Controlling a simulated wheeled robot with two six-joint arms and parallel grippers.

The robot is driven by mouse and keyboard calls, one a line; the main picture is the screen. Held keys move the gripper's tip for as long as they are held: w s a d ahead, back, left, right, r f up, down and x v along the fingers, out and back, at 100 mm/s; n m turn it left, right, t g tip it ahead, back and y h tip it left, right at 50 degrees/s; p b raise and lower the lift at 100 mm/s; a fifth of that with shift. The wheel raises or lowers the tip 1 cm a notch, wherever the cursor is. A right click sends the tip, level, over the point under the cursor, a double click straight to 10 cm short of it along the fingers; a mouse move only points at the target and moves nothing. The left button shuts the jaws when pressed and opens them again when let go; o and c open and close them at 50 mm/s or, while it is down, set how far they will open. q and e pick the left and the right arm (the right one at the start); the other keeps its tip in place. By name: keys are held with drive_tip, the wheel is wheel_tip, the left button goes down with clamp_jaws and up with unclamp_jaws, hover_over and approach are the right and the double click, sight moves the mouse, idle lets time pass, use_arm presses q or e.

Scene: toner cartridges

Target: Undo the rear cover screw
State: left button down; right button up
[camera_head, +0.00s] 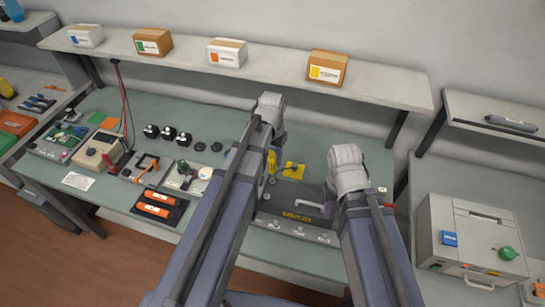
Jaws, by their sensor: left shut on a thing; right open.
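A dark grey case-like unit (296,212) with a light handle and yellow lettering lies on the green bench, between and below my two wrists. I cannot make out a rear cover screw on it. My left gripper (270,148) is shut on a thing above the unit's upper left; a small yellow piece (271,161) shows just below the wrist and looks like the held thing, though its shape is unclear. My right gripper (334,190) is open at the unit's right side, its fingers mostly hidden by its wrist.
A yellow pad (293,170) lies behind the unit. Trays with orange-marked cartridges (157,207), tools, a meter (104,150) and several black knobs (168,133) stand left. Boxes (328,68) line the shelf. A grey machine (470,240) stands right.

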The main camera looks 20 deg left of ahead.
use_arm(q)
drive_tip(key=shift+f+b, duration=0.5)
idle(0.9)
drive_tip(key=n, duration=0.7)
idle(0.3)
drive_tip(key=n, duration=0.7)
